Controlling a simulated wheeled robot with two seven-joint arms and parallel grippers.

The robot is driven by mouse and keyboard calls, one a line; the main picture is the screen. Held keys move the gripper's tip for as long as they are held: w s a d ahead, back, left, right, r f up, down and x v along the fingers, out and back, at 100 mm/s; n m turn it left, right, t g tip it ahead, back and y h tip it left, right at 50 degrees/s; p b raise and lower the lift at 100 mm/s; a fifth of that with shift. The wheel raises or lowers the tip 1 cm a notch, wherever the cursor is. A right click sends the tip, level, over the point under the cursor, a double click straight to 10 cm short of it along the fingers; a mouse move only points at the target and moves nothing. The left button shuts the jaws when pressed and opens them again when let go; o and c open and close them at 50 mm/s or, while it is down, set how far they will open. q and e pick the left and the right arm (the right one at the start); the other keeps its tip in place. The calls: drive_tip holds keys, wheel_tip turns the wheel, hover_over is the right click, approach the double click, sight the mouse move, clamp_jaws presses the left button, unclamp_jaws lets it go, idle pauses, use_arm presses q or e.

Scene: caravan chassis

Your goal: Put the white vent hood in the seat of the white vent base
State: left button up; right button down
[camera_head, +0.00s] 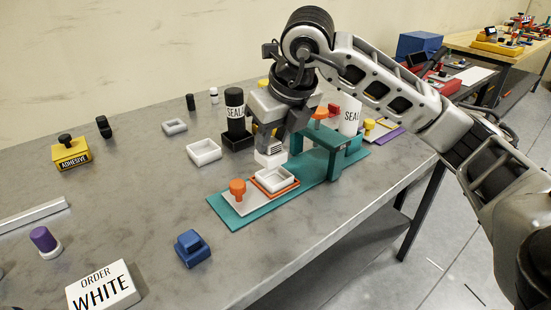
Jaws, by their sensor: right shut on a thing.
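My right gripper (271,143) points down over the teal fixture. It is shut on a small white block-like piece with dark slots, the white vent hood (269,158), partly covered by the fingers. A white open tray-like piece, which looks like the white vent base (273,187), sits in an orange frame on the teal fixture (230,212). The hood is just above and behind the base's far edge in the picture; I cannot tell whether they touch. My left gripper is not in view.
A black SEAL cylinder (235,112) stands behind. A teal bridge (330,140) and orange knob (237,187) flank the base. A blue block (192,249) and ORDER WHITE sign (103,287) stand in front.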

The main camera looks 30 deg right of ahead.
sight(276, 146)
drive_tip(key=f, duration=0.1)
drive_tip(key=w+d+f, duration=0.2)
drive_tip(key=f, duration=0.1)
drive_tip(key=shift+w+d, duration=0.1)
drive_tip(key=shift+w, duration=0.1)
drive_tip(key=shift+w+d+f+p, duration=0.15)
drive_tip(key=shift+f+p, duration=0.05)
drive_tip(key=shift+f, duration=0.8)
drive_tip(key=shift+w+d+f+p, duration=0.1)
drive_tip(key=shift+f+p, duration=0.05)
drive_tip(key=shift+f, duration=0.85)
drive_tip(key=c, duration=0.8)
unclamp_jaws()
drive_tip(key=shift+r, duration=0.1)
drive_tip(key=v, duration=1.2)
